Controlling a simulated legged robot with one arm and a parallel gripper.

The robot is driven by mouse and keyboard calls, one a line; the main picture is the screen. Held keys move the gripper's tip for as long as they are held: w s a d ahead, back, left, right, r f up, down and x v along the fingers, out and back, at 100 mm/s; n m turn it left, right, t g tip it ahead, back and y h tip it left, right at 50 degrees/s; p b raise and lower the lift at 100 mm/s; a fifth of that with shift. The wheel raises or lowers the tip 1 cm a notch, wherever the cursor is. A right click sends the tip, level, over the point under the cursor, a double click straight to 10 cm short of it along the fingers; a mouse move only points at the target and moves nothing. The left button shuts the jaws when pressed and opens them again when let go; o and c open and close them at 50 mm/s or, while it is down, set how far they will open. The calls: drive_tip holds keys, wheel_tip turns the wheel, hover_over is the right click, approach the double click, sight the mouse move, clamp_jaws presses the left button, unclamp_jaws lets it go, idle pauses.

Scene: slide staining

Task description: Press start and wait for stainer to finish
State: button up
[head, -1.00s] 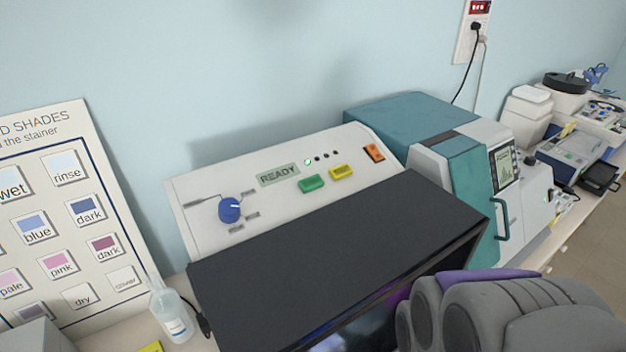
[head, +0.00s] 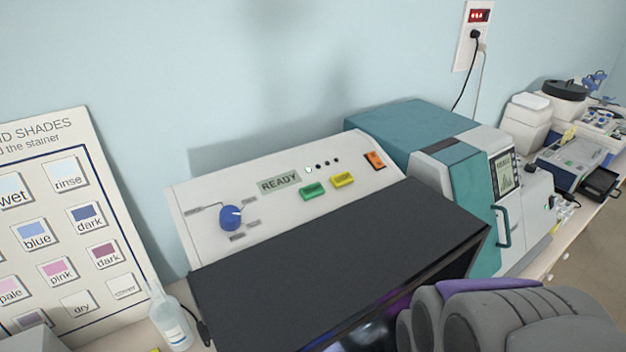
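The stainer has a sloped white control panel (head: 210,262) behind a flat black top (head: 330,265). Its display (head: 279,182) reads READY. A green button (head: 313,191) and a yellow button (head: 343,181) sit right of the display, with an orange switch (head: 375,160) at the panel's right end. A blue knob (head: 230,217) is at the left. Of the small round lights above the buttons, the leftmost (head: 308,170) is lit. My grey arm fills the lower right, apart from the panel. My gripper's fingers cannot be made out.
A teal and white machine (head: 415,130) stands right of the stainer. A shade chart (head: 95,150) leans at the left, with a clear bottle (head: 171,318) in front. More lab equipment (head: 570,150) lines the bench at the far right. The wall outlet (head: 473,38) holds a plug.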

drive_tip(key=shift+a, duration=0.3)
clamp_jaws()
drive_tip(key=shift+d, duration=0.1)
idle(0.7)
